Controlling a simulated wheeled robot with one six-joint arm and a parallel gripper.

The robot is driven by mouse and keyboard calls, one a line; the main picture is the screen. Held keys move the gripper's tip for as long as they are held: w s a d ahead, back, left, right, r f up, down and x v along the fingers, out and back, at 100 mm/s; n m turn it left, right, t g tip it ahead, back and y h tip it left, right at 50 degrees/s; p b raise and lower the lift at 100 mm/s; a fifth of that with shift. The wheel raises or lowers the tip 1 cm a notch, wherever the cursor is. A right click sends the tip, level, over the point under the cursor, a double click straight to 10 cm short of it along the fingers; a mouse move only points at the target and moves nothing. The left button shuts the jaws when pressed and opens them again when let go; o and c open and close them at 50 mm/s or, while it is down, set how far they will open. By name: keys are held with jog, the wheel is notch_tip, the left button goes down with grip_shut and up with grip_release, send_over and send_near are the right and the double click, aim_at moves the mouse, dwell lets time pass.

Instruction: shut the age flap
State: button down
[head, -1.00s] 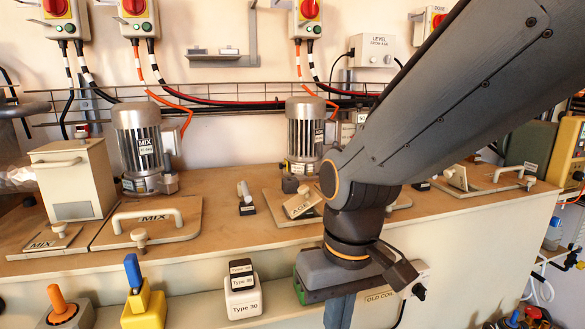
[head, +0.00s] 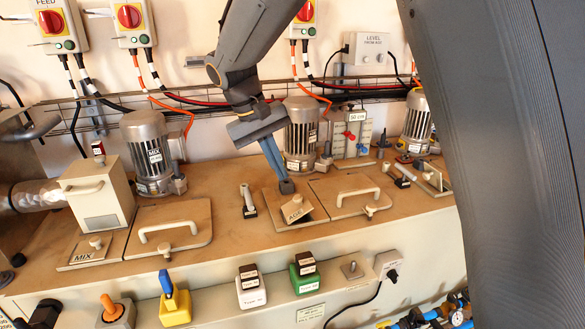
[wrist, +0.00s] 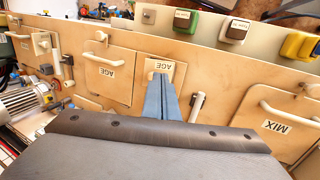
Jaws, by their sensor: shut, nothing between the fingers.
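The age flap (head: 306,216) is a small beige plate labelled AGE on the bench top in the head view. The fingers hide part of the flap.
A larger AGE lid (head: 345,187) with a handle lies right of the flap. A small upright post (head: 248,203) stands to its left. A motor (head: 299,134) stands close behind my gripper. The MIX lid (head: 165,232) lies farther left. My arm fills the head view's right side.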

aim_at(297, 197)
jog(key=w+a+r+h+p, duration=0.1)
jog(key=w+a+r+p, duration=0.1)
jog(key=w+r+p, duration=0.1)
jog(key=shift+t, duration=0.3)
jog(key=p+x, duration=0.2)
jog(key=x, duration=0.4)
jog(key=p+x, duration=0.2)
jog(key=x, duration=0.5)
jog(key=shift+w+f, duration=0.25)
jog(key=shift+f, duration=0.05)
